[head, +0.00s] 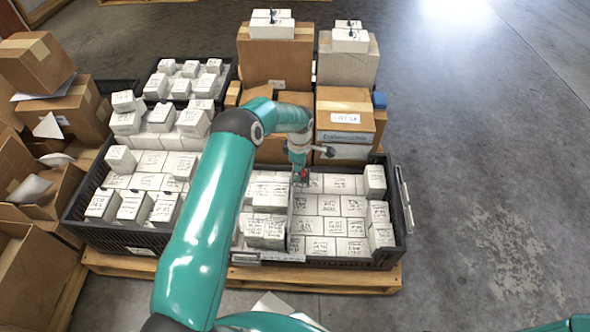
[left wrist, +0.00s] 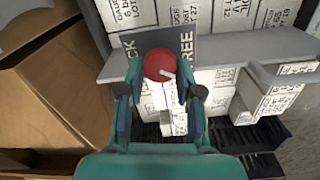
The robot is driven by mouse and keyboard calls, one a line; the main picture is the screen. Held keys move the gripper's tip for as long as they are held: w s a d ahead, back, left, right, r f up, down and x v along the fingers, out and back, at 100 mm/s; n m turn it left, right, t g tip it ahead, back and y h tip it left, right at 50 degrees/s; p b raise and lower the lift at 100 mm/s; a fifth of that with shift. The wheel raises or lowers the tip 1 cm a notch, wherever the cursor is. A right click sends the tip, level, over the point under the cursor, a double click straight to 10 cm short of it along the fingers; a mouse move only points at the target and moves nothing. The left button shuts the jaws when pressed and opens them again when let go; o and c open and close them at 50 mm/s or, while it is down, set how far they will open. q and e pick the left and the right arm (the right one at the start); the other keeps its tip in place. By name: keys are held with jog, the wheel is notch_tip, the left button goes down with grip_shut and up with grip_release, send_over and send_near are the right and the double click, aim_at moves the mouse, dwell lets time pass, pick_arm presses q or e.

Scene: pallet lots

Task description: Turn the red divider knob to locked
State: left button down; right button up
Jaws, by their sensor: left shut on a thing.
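The red divider knob (left wrist: 158,63) sits between the fingers of my left gripper (left wrist: 159,78) in the left wrist view. The gripper is shut on it. A white mark on the knob points to the lower right in that view. A dark plate (left wrist: 128,42) behind the knob carries partly covered lettering, ending in "CK" on the left and reading "FREE" on the right. In the head view, my left gripper (head: 300,174) is at the divider among the white boxes, with a little red of the knob showing. My right gripper is not in view.
Black crates (head: 113,236) packed with small white labelled boxes (head: 327,205) stand on a wooden pallet (head: 330,281). Cardboard boxes (head: 275,58) stand behind, and more cartons (head: 40,65) are at the left. Grey floor (head: 480,150) is clear on the right.

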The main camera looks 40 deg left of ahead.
pick_arm(q)
jog(key=m, duration=0.6)
jog(key=shift+s+d+f+b, duration=0.15)
jog(key=shift+s+d+b, duration=0.1)
jog(key=shift+b, duration=0.15)
jog(key=m, duration=0.6)
jog(key=shift+m, duration=0.4)
jog(key=m, duration=1.2)
jog(key=shift+a, duration=0.1)
jog(key=c, duration=0.8)
grip_release()
jog(key=shift+o, duration=0.2)
jog(key=shift+w, duration=0.1)
